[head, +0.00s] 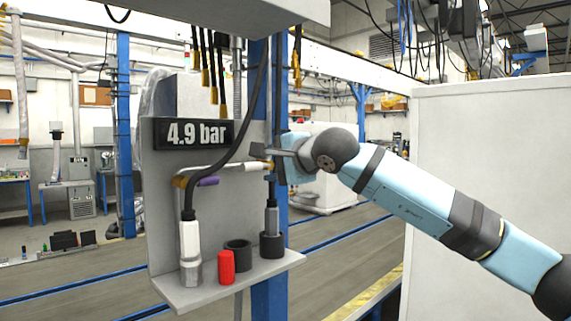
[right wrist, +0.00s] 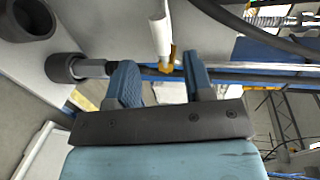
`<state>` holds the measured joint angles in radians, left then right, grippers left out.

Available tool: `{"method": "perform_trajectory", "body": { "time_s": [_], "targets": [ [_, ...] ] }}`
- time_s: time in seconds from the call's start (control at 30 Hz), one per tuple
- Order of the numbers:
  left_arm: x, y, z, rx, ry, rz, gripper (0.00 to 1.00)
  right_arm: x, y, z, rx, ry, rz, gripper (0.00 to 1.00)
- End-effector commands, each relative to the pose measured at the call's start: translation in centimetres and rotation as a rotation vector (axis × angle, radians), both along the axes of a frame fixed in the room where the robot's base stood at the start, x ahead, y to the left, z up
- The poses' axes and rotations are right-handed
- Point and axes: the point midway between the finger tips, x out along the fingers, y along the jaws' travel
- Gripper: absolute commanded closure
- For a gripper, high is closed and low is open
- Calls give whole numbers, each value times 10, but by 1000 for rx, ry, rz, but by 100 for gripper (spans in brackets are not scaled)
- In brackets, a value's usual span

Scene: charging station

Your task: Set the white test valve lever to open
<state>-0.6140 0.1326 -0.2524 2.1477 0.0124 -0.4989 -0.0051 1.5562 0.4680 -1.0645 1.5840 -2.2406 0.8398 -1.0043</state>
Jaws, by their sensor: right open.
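In the right wrist view, a white bar with a brass end (right wrist: 160,38), apparently this lever, points into the gap between my fingertips. My right gripper (head: 268,152) is beside the panel's right edge. Its two blue fingers (right wrist: 159,75) are apart, with nothing clamped between them. I cannot tell whether either finger touches the lever. My left gripper is not in view.
The panel has a "4.9 bar" display (head: 195,133) and a purple lever (head: 208,182). Its shelf (head: 210,294) bears a white-and-metal hose nozzle (head: 190,250), a red cylinder (head: 226,267), an empty dark holder (head: 238,252) and a filled holder (head: 271,243). A blue post (head: 268,300) stands behind.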

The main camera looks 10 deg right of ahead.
Motion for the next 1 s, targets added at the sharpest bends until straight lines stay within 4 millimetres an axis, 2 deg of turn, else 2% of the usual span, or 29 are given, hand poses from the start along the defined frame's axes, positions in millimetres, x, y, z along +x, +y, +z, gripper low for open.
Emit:
{"method": "perform_trajectory", "body": {
  "time_s": [0.1,0.3,0.7,0.77,0.83,1.0],
  "targets": [
    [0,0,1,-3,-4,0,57,-18,-14,3,-2,-1,-2,53],
    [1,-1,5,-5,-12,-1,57,-34,-25,8,-1,0,0,53],
    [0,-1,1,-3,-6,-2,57,-37,-25,6,5,7,5,53],
    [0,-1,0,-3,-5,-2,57,-38,-20,-3,26,32,24,53],
    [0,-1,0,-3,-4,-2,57,-42,-10,-22,80,92,69,53],
    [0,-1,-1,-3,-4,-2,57,-68,30,-97,362,383,252,53]
  ]
}}
